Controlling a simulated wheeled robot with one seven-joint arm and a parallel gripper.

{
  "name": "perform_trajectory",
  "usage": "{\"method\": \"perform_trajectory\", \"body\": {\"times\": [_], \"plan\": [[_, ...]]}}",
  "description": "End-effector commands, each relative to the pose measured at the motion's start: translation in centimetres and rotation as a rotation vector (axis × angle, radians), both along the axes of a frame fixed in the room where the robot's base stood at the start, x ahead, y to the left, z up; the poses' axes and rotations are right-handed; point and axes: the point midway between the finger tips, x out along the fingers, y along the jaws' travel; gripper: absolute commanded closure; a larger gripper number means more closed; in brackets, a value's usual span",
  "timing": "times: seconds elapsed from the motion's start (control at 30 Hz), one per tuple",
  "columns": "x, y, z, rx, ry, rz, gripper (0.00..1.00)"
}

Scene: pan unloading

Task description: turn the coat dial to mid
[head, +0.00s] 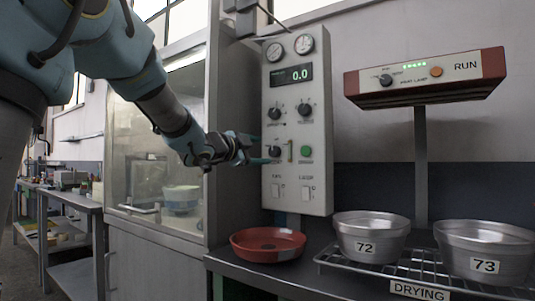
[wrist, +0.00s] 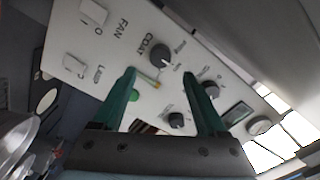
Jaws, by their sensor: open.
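The coat dial (wrist: 160,54) is a dark round knob with a pale pointer mark, beside the printed word COAT on the white control panel (head: 318,75). In the head view the coat dial (head: 275,151) is in the lower left of the knob area, partly behind my fingertips. My gripper (head: 258,150) is open and faces the panel. In the wrist view my gripper (wrist: 160,74) has its two green fingers apart, with the dial showing just past the gap between their tips. I cannot tell whether the fingers touch it. The dial's exact setting is too small to read.
A green button (head: 306,151) and a narrow coloured strip (head: 290,151) are right of the dial. Two more knobs (head: 275,112) (head: 305,110) are above; fan and lamp switches are below.

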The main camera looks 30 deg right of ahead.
Motion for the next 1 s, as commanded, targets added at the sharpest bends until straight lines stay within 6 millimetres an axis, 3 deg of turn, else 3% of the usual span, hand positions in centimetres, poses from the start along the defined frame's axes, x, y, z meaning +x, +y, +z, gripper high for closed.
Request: {"method": "perform_trajectory", "body": {"times": [0.1, 0.3, 1.0], "plan": [[-1.1, 2.0, 0.0, -0.001, 0.001, 0.003, 0.25], [-2.0, 3.8, 0.0, -0.001, 0.001, 0.001, 0.25], [-2.2, 4.1, 0.0, -0.001, 0.001, 0.001, 0.25]]}}
